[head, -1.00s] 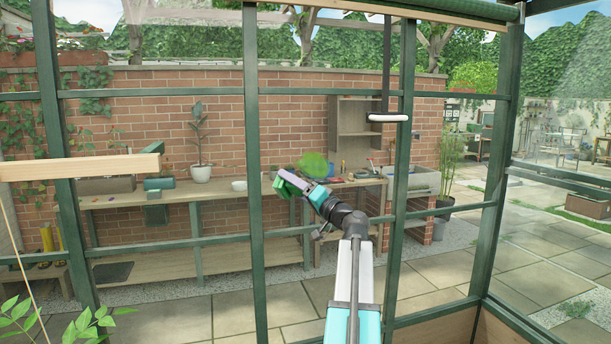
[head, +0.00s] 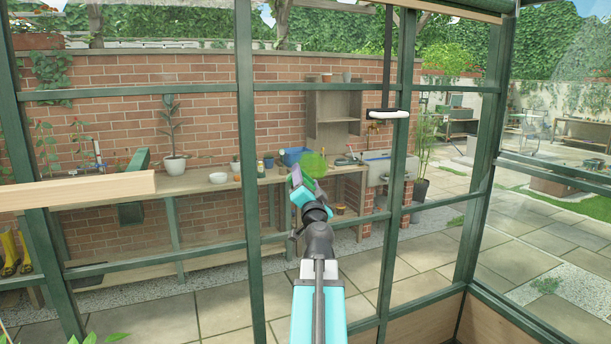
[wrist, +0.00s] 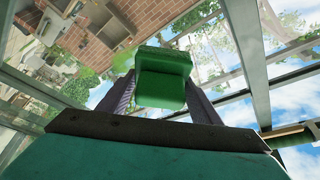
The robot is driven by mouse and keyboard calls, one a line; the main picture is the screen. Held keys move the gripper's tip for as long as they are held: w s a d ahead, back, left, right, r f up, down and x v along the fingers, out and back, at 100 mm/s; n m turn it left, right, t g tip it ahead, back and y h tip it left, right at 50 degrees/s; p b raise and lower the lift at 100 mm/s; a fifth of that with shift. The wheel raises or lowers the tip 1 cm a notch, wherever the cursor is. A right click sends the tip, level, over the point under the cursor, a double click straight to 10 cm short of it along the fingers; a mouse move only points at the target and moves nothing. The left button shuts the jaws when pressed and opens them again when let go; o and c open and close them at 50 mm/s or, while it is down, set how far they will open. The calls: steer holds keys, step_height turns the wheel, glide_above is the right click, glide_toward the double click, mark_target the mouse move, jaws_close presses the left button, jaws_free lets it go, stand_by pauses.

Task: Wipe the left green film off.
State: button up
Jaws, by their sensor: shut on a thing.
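A round, translucent green film (head: 314,164) is on the glass pane ahead in the head view. A green patch, seemingly the same film, shows left of the block in the wrist view (wrist: 122,62). My gripper (head: 298,182) is shut on a green block (wrist: 163,80), which looks like a sponge or scrubber. The block sits between both fingers in the wrist view. In the head view the gripper is just left of and below the film. I cannot tell whether the block touches the glass. I see no second film clearly.
Dark green frame posts (head: 248,170) divide the glass. A black pole with a white-edged bar (head: 388,114) hangs right of the film. A pale wooden beam (head: 80,191) juts in at left. A bench (head: 205,186) with pots stands beyond the glass.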

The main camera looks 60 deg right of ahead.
steer(key=shift+s, duration=0.1)
steer(key=shift+d, duration=0.25)
steer(key=shift+w+d, duration=0.5)
steer(key=shift+w, duration=0.2)
steer(key=shift+w+d+b, duration=0.2)
steer(key=shift+w+d, duration=0.35)
steer(key=shift+w, duration=0.3)
steer(key=shift+w+d+b, duration=0.2)
steer(key=shift+w+d, duration=0.35)
steer(key=shift+w, duration=0.3)
steer(key=shift+w+d+b, duration=0.45)
steer(key=shift+w+d, duration=0.1)
steer(key=shift+w, duration=0.25)
steer(key=shift+s+d+b, duration=0.55)
steer(key=shift+s+d, duration=0.6)
steer(key=shift+d, duration=0.3)
